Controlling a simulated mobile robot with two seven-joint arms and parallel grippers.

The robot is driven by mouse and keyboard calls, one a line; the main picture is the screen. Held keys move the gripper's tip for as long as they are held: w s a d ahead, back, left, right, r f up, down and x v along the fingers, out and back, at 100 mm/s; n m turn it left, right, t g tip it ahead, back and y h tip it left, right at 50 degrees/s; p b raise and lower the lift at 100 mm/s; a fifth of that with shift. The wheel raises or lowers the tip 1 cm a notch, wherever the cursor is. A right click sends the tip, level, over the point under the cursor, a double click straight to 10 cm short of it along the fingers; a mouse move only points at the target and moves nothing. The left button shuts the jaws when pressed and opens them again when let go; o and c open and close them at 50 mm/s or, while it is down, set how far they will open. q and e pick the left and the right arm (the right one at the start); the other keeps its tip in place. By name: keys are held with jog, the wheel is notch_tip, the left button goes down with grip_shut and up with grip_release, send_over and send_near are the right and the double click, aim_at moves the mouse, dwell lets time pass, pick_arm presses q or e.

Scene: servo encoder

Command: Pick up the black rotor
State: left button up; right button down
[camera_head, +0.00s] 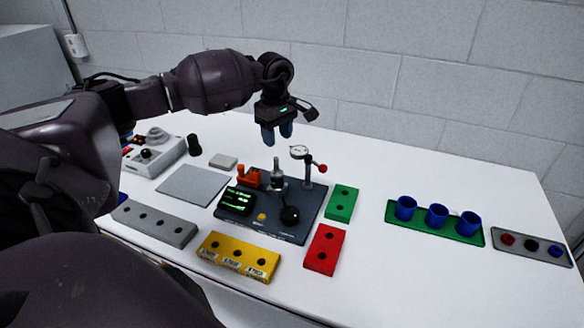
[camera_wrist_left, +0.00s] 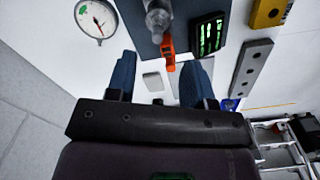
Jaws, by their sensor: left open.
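A small round black piece (camera_head: 532,246) sits between a red one (camera_head: 508,239) and a blue one (camera_head: 555,252) in the grey tray (camera_head: 518,257) at the far right. It looks like the black rotor, but it is too small to be certain. A black knob-like part (camera_head: 290,215) also shows on the dark test station (camera_head: 255,226). My left gripper (camera_head: 277,138) hangs above the table behind the station, far left of the tray. Its blue fingers are apart and empty, as the left wrist view (camera_wrist_left: 158,78) also shows. My right gripper is out of view.
The dial gauge (camera_head: 300,152) and metal post (camera_head: 277,175) stand up near the left gripper. Three blue cups (camera_head: 437,215) stand on a green tray (camera_head: 420,232). Yellow (camera_head: 238,256), red (camera_head: 324,248) and green (camera_head: 341,202) blocks surround the station. The table's right front is clear.

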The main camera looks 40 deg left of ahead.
aim_at(276, 158)
pick_arm(q)
notch_tip(276, 158, down, 4)
jog(key=shift+a+f, duration=0.1)
jog(key=shift+f, duration=0.05)
jog(key=shift+w+f+p, duration=0.15)
jog(key=shift+f+p, duration=0.2)
jog(key=shift+f, duration=0.25)
jog(key=shift+a+f, duration=0.15)
jog(key=shift+f, duration=0.45)
jog(key=f+p, duration=0.1)
jog(key=f, duration=0.2)
jog(key=shift+a+f, duration=0.15)
jog(key=shift+a, duration=0.05)
jog(key=shift+f, duration=0.2)
jog(key=shift+c, duration=0.7)
jog(key=c, duration=0.7)
grip_shut()
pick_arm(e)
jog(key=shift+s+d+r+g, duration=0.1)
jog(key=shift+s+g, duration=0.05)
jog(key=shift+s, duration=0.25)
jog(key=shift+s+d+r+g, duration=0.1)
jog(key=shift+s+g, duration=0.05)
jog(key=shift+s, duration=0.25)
